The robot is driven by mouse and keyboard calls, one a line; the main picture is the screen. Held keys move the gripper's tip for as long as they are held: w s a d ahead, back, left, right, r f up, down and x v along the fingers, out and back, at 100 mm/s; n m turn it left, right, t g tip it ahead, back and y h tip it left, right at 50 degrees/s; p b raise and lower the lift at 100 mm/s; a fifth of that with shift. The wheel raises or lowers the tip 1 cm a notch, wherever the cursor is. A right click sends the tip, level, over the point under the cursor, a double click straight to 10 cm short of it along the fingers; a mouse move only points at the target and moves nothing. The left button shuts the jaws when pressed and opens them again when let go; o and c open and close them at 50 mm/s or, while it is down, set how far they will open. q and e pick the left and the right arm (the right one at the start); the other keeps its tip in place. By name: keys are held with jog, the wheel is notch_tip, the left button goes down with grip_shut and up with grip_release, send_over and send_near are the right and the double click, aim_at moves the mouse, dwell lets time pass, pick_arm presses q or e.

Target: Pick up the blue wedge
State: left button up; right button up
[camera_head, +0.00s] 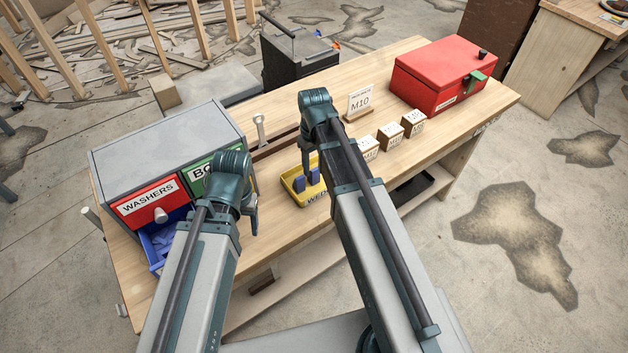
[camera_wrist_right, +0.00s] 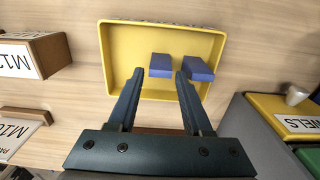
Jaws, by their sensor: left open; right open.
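Two blue wedges lie in a yellow tray (camera_wrist_right: 112,40) on the workbench. In the right wrist view, one wedge (camera_wrist_right: 160,62) appears between my right gripper's fingertips, and the other wedge (camera_wrist_right: 199,68) is just beyond the right-hand finger. My right gripper (camera_wrist_right: 159,75) is open and empty, pointing at the tray; its height above the wedges is hard to tell. In the head view, the right gripper (camera_head: 307,168) partly covers the tray (camera_head: 291,191). My left gripper (camera_head: 252,218) is open near the drawer cabinet, with its fingers partly hidden.
A grey cabinet (camera_head: 165,142) with a red WASHERS drawer, a green drawer and an open blue drawer (camera_head: 152,256) stands at the left. Labelled wooden blocks (camera_head: 390,135), an M10 sign (camera_head: 360,101) and a red toolbox (camera_head: 437,72) stand to the right.

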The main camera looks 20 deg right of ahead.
notch_tip(320, 180, down, 2)
jog(key=shift+f+b, duration=0.25)
jog(key=shift+b, duration=0.5)
jog(key=shift+r, duration=0.1)
grip_shut()
jog(key=shift+r+p, duration=0.15)
jog(key=shift+p, duration=0.15)
